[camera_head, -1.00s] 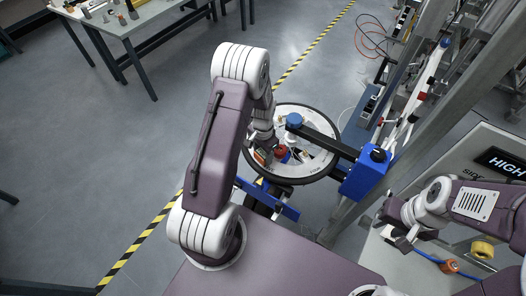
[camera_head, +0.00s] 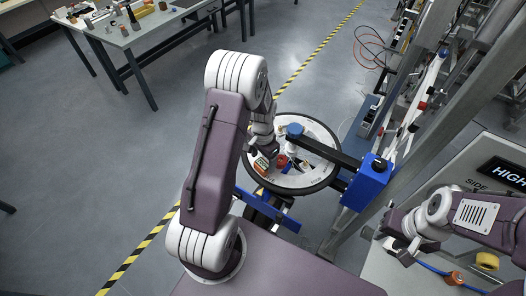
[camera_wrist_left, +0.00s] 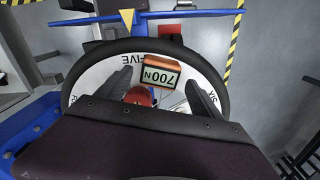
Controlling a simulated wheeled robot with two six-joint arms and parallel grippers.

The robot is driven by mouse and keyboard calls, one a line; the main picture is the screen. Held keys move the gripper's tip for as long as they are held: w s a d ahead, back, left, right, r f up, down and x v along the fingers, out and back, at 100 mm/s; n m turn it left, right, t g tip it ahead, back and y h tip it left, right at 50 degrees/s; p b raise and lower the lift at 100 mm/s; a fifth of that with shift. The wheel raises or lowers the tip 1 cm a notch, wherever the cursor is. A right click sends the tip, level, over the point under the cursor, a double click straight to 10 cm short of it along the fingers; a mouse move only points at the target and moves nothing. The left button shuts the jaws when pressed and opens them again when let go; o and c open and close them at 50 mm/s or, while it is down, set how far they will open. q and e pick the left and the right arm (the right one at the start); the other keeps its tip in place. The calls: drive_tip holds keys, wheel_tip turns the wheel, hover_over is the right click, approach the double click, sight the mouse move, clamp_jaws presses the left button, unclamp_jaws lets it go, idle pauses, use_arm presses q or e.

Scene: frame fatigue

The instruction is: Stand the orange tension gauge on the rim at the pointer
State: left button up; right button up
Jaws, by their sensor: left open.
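The orange tension gauge (camera_wrist_left: 159,73), its display reading "700 N", is on the wheel's white face beside the word FIVE in the left wrist view. In the head view the gauge (camera_head: 262,165) shows small at the wheel's left side. The black-rimmed wheel (camera_head: 290,188) lies below my left arm. A yellow pointer (camera_wrist_left: 127,17) lies just outside the rim, up and left of the gauge. My left gripper (camera_wrist_left: 159,77) is open, with one finger on each side of the gauge; contact cannot be told. My right gripper (camera_head: 405,252) is at the right; its jaw state is unclear.
A blue clamp (camera_head: 368,182) with a dark arm reaches over the wheel. A red part (camera_wrist_left: 138,97) is near the wheel's middle. A yellow roll (camera_head: 487,261) and an orange item (camera_head: 454,278) lie on the right bench. Floor at the left is clear.

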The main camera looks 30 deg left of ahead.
sight(263, 163)
use_arm(q)
wheel_tip(263, 163, up, 9)
drive_tip(key=b, duration=0.2)
drive_tip(key=s+d+n+t, duration=0.1)
drive_tip(key=s+d+n, duration=0.1)
drive_tip(key=s+d, duration=0.35)
drive_tip(key=s+d+n, duration=0.2)
drive_tip(key=s, duration=0.6)
wheel_tip(263, 163, down, 10)
drive_tip(key=b, duration=0.9)
drive_tip(key=shift+w+b, duration=0.3)
drive_tip(key=shift+b, duration=0.05)
drive_tip(key=shift+s, duration=0.1)
